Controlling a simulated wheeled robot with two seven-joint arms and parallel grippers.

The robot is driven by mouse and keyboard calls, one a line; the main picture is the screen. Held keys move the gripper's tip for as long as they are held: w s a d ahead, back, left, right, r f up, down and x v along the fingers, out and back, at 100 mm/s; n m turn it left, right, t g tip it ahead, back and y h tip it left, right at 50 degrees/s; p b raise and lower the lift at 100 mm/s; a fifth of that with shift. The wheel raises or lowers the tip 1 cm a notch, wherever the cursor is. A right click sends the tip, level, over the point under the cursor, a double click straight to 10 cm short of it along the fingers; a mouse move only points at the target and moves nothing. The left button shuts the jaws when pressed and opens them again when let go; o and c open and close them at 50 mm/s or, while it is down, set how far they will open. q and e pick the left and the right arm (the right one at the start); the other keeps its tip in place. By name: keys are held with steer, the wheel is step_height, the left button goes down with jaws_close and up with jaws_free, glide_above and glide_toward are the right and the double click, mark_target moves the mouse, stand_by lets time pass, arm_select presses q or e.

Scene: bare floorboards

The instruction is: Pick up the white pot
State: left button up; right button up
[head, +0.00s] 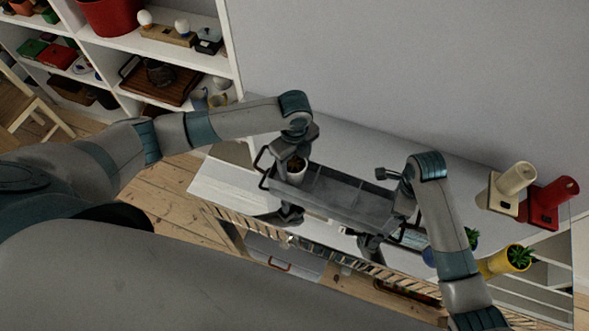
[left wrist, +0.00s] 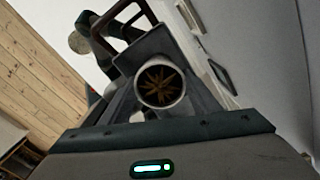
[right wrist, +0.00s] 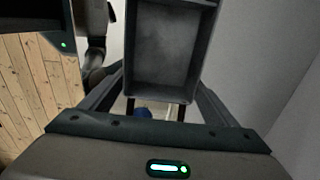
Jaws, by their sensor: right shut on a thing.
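The white pot (head: 296,174), with a small plant in it, stands in the left end of a grey divided tray (head: 333,191). The left wrist view shows the pot (left wrist: 160,88) from above, with its spiky brown-green plant. My left gripper (head: 297,152) points down over the pot, and its fingers are spread to either side; contact cannot be told. My right gripper (right wrist: 158,85) is shut on the right end of the tray, where an empty compartment shows between its fingers. The lower parts of the pot and fingers are hidden.
The tray is above a white tabletop (head: 218,187) by the wall. At right are a cream object (head: 512,185), a red one (head: 550,203) and a yellow pot (head: 509,260) with a plant. A loaded white shelf (head: 212,55) stands at back left.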

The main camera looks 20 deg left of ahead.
arm_select(q)
steer(key=shift+r, duration=0.1)
step_height(320, 180, up, 10)
steer(key=shift+f, duration=0.1)
stand_by(0.6)
arm_select(e)
steer(key=o, duration=1.3)
steer(key=shift+o, duration=0.2)
steer(key=shift+r, duration=0.15)
step_height(320, 180, up, 12)
steer(key=shift+s+f, duration=0.1)
steer(key=shift+f, duration=0.1)
